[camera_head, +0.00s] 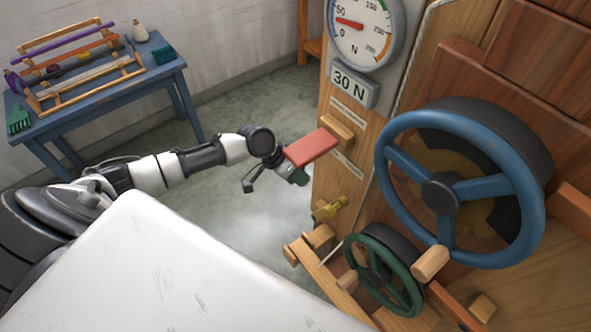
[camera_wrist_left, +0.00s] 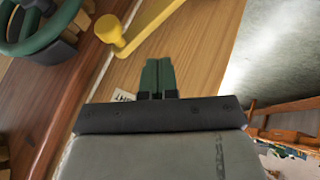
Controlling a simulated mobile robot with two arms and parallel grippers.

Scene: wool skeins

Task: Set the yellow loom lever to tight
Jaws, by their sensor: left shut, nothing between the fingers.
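The yellow lever (camera_head: 330,209) is on the side of the wooden loom post, low down, above the green handwheel. In the left wrist view its round knob (camera_wrist_left: 108,28) is at the upper left and its arm slants up to the right. My left gripper (camera_head: 300,177) is close to the post, up and left of the lever. Its green fingers (camera_wrist_left: 158,70) are shut and empty, beside the lever; I cannot tell whether they touch it. A small white label (camera_wrist_left: 123,96) by the fingers is partly hidden. My right gripper is not in view.
A dial gauge (camera_head: 362,30) and a 30 N plate (camera_head: 354,84) are on the post. A blue handwheel (camera_head: 527,205) and a green handwheel (camera_head: 414,295) stand right of the lever. A blue table (camera_head: 166,82) is far left. The floor (camera_head: 225,215) left of the post is clear.

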